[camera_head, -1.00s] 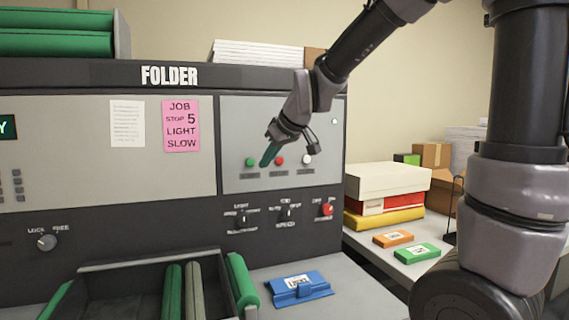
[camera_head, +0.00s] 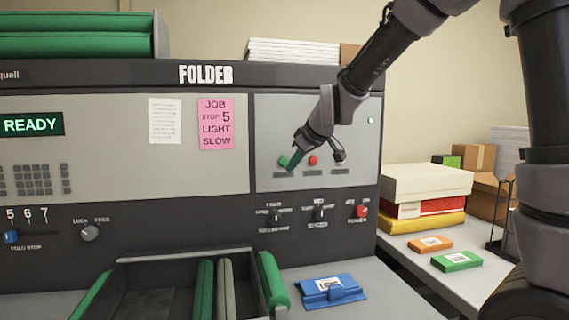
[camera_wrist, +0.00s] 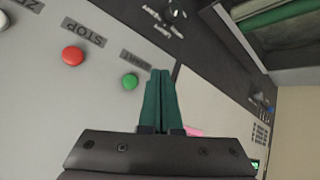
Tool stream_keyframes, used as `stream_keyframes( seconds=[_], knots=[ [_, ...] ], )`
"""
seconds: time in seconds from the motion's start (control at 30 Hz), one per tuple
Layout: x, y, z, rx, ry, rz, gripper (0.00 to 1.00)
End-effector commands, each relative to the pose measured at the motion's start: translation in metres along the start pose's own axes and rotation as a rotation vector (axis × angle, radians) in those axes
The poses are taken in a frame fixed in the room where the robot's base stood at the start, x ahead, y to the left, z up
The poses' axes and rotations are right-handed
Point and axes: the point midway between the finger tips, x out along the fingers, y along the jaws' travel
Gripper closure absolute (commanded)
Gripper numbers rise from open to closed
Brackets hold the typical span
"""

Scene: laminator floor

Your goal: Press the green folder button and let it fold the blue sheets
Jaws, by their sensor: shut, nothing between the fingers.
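The folder machine (camera_head: 150,220) fills the left and middle of the head view, and its display (camera_head: 31,124) reads READY. A green button (camera_head: 283,161) sits left of a red one on its right panel; the green button also shows in the wrist view (camera_wrist: 130,81). My gripper (camera_head: 291,167) is shut and empty, its green fingers in front of the panel close by the green button. In the wrist view the fingertips (camera_wrist: 160,72) appear just right of the button; contact cannot be told. A blue labelled packet (camera_head: 331,290) lies below the panel. I make out no loose blue sheets.
A red button (camera_head: 313,160) is close right of the green one. Knobs (camera_head: 320,213) and a red switch (camera_head: 361,211) sit below the panel. A tray with green rollers (camera_head: 272,280) stands in front. Boxes (camera_head: 430,190) and small packets (camera_head: 457,261) lie on the right table.

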Motion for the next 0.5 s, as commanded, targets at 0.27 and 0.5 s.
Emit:
stream_keyframes(
  seconds=[0.27, 0.5],
  knots=[
    [0.029, 0.021, -0.020, 0.001, -0.001, 0.000, 1.00],
    [0.042, 0.031, -0.030, 0.001, -0.001, 0.000, 1.00]
  ],
)
